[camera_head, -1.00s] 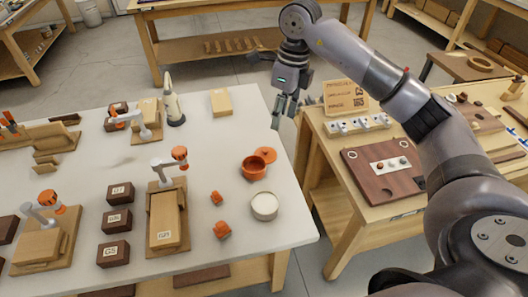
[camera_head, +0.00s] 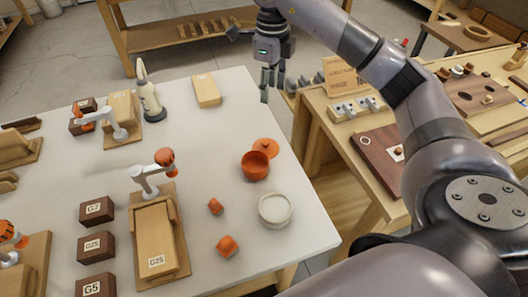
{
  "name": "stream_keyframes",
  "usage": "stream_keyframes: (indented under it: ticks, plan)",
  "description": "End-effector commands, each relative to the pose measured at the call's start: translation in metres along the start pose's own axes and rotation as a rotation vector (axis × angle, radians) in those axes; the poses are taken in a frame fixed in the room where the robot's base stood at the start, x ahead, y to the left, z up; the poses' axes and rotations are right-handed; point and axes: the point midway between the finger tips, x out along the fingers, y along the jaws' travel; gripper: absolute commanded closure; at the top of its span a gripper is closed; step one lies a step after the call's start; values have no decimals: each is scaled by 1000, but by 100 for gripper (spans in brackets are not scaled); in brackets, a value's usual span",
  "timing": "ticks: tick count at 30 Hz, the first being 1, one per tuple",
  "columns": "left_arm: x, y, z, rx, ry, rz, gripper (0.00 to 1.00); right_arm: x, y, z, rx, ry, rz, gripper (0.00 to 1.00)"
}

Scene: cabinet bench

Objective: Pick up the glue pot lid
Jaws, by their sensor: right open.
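An orange glue pot (camera_head: 255,167) stands open on the white table. Its likely lid, a flat orange disc with a small knob (camera_head: 266,146), lies just behind and right of it, partly behind the pot's rim. My right gripper (camera_head: 271,90) hangs beyond the table's right rear edge, above and behind the lid and apart from it. Its fingers point down, open and empty. My left gripper is not in view.
A round cream dish (camera_head: 275,209) and two small orange pieces (camera_head: 226,245) are near the pot. Wooden clamp stands (camera_head: 160,240) and dark labelled blocks (camera_head: 96,210) fill the left. A side bench (camera_head: 345,140) stands right.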

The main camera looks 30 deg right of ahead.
Motion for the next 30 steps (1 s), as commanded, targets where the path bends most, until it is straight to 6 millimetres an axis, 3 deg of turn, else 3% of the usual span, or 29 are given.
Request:
stream_keyframes:
  ticks: [1, 6, 11, 24, 30]
  plan:
    - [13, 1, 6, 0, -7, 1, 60, 13, 0, 0, 0, 0, 0, 56]
    - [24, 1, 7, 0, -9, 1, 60, 25, 0, 0, 0, 0, 0, 56]
    - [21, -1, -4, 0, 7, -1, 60, 43, 0, 0, 0, 4, 2, 56]
    - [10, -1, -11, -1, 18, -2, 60, 131, 1, 1, 0, 2, 3, 56]
    - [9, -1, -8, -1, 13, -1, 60, 145, 0, 1, 0, 0, 1, 56]
